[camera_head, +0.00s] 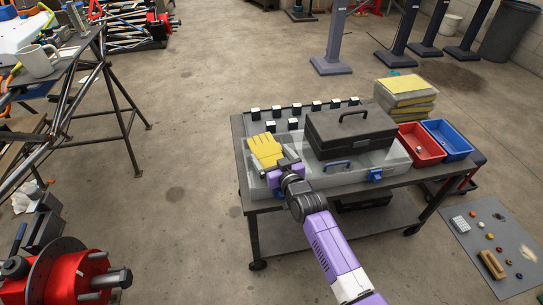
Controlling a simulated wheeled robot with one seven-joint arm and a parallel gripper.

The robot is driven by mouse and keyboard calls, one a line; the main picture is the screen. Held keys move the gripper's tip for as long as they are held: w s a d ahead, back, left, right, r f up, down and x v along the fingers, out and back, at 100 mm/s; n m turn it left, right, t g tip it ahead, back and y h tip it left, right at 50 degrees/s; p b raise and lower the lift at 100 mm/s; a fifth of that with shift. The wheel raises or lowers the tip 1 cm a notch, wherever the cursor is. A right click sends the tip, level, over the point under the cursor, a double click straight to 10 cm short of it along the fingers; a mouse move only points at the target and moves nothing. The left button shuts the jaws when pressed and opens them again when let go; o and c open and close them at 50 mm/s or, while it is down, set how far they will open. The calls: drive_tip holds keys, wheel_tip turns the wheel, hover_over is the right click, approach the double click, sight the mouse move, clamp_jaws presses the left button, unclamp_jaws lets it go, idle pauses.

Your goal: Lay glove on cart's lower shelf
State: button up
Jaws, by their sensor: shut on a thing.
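The yellow glove (264,147) is at the left part of the cart's top, its cuff end at my gripper (272,168). My gripper is shut on the glove, with the fingertips hardly visible behind the purple hand. I cannot tell whether the glove touches the clear case below it. The cart's lower shelf (290,236) shows under the top, with a dark box (362,203) toward its right. My arm hides part of the shelf.
The cart top holds a clear case (340,172), a black toolbox (350,130), a red bin (421,147), a blue bin (447,140) and several small white-topped blocks. The lower shelf's left part looks bare. Open floor lies left of the cart.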

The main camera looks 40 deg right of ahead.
drive_tip(key=shift+f, duration=0.2)
drive_tip(key=o, duration=1.1)
drive_tip(key=shift+c, duration=0.2)
drive_tip(key=p+v, duration=0.1)
drive_tip(key=v, duration=1.1)
